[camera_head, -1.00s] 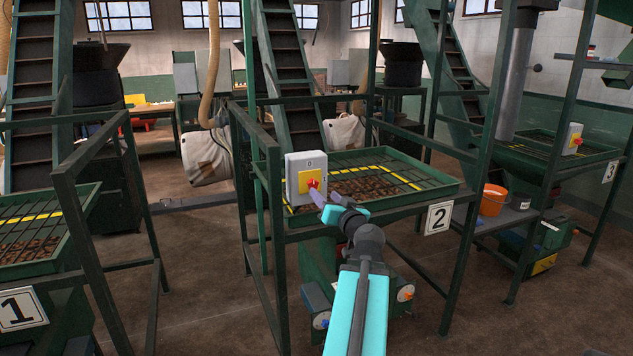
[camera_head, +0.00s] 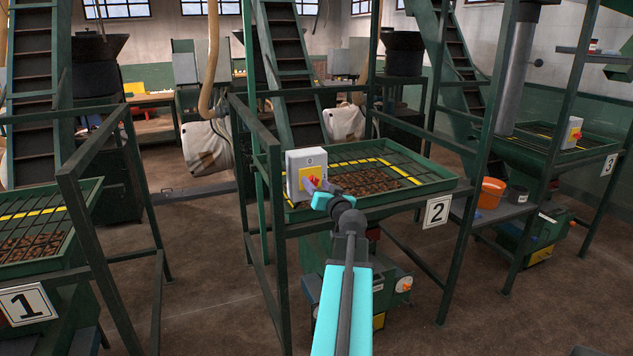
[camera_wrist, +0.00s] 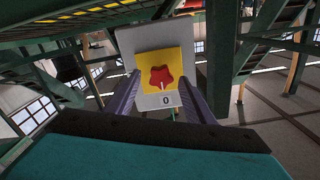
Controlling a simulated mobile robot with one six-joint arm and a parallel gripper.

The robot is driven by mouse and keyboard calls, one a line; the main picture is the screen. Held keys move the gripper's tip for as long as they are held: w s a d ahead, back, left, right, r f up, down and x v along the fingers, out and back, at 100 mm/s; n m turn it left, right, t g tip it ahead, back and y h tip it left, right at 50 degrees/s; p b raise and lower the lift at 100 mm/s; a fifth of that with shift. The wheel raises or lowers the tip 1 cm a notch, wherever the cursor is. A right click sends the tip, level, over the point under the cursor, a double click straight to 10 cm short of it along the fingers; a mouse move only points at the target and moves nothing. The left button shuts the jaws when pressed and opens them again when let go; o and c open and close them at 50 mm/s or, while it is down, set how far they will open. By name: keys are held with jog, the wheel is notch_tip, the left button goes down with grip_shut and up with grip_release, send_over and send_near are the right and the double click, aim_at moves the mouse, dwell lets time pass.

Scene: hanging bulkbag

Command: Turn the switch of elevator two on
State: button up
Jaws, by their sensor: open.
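The switch of elevator two is a grey box (camera_head: 293,160) with a yellow plate and a red rotary knob (camera_head: 313,184). The wrist picture is upside down relative to the box. I cannot tell whether the fingers touch the knob.
A grated hopper (camera_head: 375,178) with brown material lies behind the switch. Green posts and rails surround it. Elevator 1's hopper (camera_head: 40,225) is at left; elevator 3's switch box (camera_head: 572,132) and an orange bucket (camera_head: 492,193) are at right. The floor at lower left is clear.

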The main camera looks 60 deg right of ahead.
jog(key=shift+w+d, duration=0.35)
jog(key=shift+w, duration=0.1)
jog(key=c, duration=1)
jog(key=shift+d, duration=0.2)
jog(key=shift+c, duration=0.2)
jog(key=shift+a, duration=0.15)
